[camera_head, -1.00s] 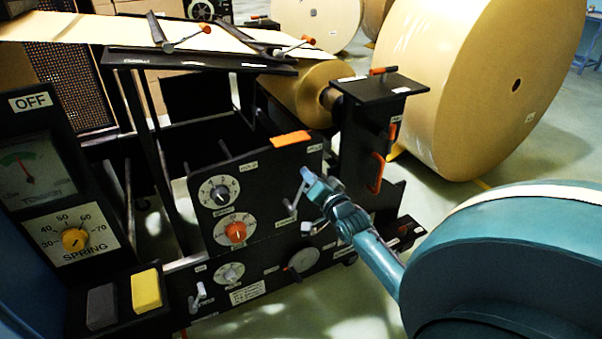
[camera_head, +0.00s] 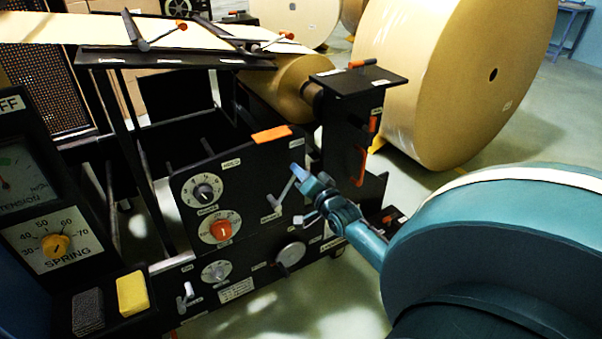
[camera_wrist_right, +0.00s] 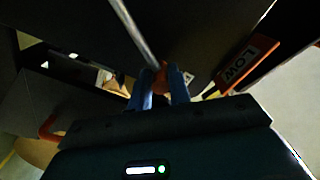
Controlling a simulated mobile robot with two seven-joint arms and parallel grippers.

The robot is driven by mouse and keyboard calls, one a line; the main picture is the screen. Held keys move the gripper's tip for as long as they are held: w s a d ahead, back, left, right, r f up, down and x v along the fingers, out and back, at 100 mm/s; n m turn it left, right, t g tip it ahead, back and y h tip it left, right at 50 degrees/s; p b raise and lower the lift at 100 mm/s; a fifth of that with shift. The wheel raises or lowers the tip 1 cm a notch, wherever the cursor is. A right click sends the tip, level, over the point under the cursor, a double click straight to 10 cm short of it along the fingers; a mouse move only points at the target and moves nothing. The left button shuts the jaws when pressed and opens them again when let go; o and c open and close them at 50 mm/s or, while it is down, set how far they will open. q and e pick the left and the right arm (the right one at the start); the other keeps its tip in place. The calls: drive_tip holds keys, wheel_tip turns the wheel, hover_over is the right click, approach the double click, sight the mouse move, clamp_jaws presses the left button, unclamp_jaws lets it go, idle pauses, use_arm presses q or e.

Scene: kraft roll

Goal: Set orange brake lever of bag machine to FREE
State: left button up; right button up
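The black bag machine panel (camera_head: 248,190) stands in the middle of the head view. A thin grey lever (camera_head: 281,190) slants up to the right on its front. My right gripper (camera_head: 298,172) is at the upper end of this lever and hides its tip in the head view. In the right wrist view the grey rod (camera_wrist_right: 134,36) runs down to an orange tip (camera_wrist_right: 161,77) between the two blue fingers of my right gripper (camera_wrist_right: 164,88), which look closed around it. I cannot read a FREE mark. My left gripper is out of view.
An orange handle (camera_head: 360,166) is on the black post behind. Dials, including an orange knob (camera_head: 221,230), sit left of the lever. A large kraft roll (camera_head: 440,80) stands behind.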

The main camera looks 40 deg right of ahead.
drive_tip(key=o, duration=0.4)
drive_tip(key=shift+s, duration=0.1)
